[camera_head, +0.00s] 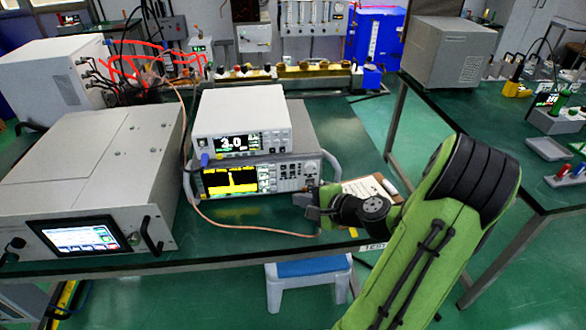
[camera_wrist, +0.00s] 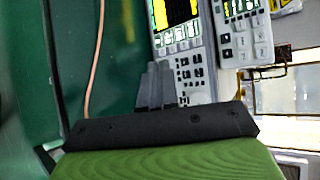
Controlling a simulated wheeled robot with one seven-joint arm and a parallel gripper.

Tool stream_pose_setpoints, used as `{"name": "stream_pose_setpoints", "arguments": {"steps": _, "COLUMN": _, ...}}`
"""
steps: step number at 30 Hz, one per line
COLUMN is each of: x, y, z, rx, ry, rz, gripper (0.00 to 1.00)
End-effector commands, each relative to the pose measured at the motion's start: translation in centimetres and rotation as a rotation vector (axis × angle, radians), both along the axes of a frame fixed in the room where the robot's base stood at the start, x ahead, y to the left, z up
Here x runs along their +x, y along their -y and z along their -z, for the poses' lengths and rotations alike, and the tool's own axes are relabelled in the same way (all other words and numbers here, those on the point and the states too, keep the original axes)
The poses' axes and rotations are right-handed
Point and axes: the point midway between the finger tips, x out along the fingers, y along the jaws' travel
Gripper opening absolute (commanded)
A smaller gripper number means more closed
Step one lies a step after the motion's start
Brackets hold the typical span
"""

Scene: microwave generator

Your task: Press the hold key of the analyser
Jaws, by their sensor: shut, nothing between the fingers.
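The analyser (camera_head: 230,180) stands on the green table with a yellow trace on its dark screen and keys to the right. In the wrist view, the analyser's front panel (camera_wrist: 190,76) appears turned on its side, with rows of keys and round sockets. The key labels are too small to read, so I cannot pick out the hold key. My gripper (camera_head: 309,204) is shut and empty, in front of the lower right part of the analyser. In the wrist view, its fingertips (camera_wrist: 158,72) overlap the panel's edge; I cannot tell whether they touch it.
A white instrument (camera_head: 240,125) reading 3.0 sits on the analyser. A large grey unit (camera_head: 95,175) with a touchscreen stands at left. A copper-coloured cable (camera_head: 235,226) loops across the table in front. A clipboard (camera_head: 368,188) lies behind my arm.

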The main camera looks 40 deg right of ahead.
Motion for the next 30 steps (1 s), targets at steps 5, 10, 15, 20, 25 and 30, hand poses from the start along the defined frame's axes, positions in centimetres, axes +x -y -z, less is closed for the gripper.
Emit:
{"name": "stream_pose_setpoints", "arguments": {"steps": 5, "x": 0.7, "y": 0.4, "z": -0.1, "rx": -0.001, "ry": -0.001, "rz": -0.004, "gripper": 0.0}}
{"name": "stream_pose_setpoints", "arguments": {"steps": 10, "x": 2.8, "y": 1.7, "z": -0.2, "rx": -0.001, "ry": 0.0, "rz": -0.004, "gripper": 0.0}}
{"name": "stream_pose_setpoints", "arguments": {"steps": 15, "x": 4.9, "y": 3.2, "z": -0.1, "rx": -0.003, "ry": -0.001, "rz": -0.004, "gripper": 0.0}}
{"name": "stream_pose_setpoints", "arguments": {"steps": 20, "x": 6.5, "y": 4.3, "z": -0.2, "rx": -0.001, "ry": -0.002, "rz": -0.005, "gripper": 0.0}}
{"name": "stream_pose_setpoints", "arguments": {"steps": 25, "x": 7.2, "y": 4.9, "z": 0.0, "rx": -0.001, "ry": -0.002, "rz": -0.003, "gripper": 0.0}}
{"name": "stream_pose_setpoints", "arguments": {"steps": 30, "x": 7.3, "y": 4.9, "z": 0.0, "rx": -0.001, "ry": -0.002, "rz": -0.003, "gripper": 0.0}}
